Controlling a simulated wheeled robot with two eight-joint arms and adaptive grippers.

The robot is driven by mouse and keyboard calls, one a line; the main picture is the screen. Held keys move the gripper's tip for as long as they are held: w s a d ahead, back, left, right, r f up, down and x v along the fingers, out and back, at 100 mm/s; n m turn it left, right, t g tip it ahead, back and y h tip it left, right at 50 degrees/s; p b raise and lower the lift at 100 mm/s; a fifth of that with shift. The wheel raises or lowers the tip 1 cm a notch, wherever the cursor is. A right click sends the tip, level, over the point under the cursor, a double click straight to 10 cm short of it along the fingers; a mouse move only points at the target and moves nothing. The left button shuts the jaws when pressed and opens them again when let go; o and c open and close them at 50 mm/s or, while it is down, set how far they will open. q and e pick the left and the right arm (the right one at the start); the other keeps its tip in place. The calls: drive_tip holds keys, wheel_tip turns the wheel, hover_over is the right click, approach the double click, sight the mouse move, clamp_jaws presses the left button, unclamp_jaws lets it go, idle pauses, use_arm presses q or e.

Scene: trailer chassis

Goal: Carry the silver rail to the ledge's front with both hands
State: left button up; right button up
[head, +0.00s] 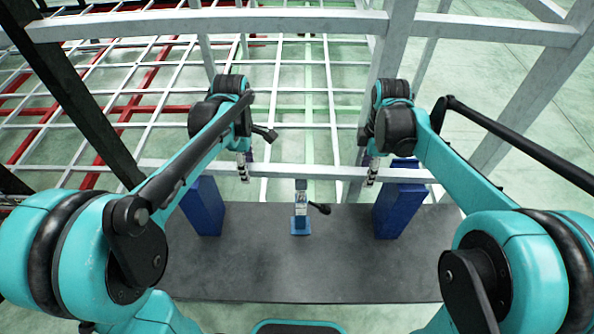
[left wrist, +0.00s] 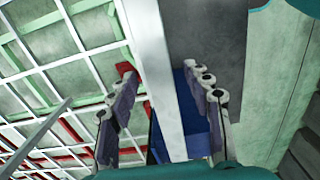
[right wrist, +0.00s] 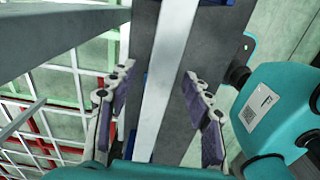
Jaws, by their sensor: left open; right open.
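The silver rail (head: 310,171) is a long pale bar running left to right across two blue blocks at the back of the dark grey ledge (head: 270,270). My left gripper (head: 244,168) is at the rail's left part. In the left wrist view its open fingers (left wrist: 160,90) lie on either side of the rail (left wrist: 157,60), with gaps. My right gripper (head: 373,172) is at the rail's right part. In the right wrist view its open fingers (right wrist: 157,75) also straddle the rail (right wrist: 168,50). Whether the rail touches both blocks is hard to tell.
The left blue block (head: 204,208) and right blue block (head: 399,208) stand on the ledge. A small clamp with a blue base (head: 301,224) stands between them. The ledge's near part is bare. Grey frame beams (head: 205,22) cross above and behind; a white grid lies beyond.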

use_arm(q)
clamp_jaws()
use_arm(e)
clamp_jaws()
use_arm(q)
drive_tip(key=shift+r, duration=0.15)
use_arm(e)
drive_tip(key=shift+r, duration=0.2)
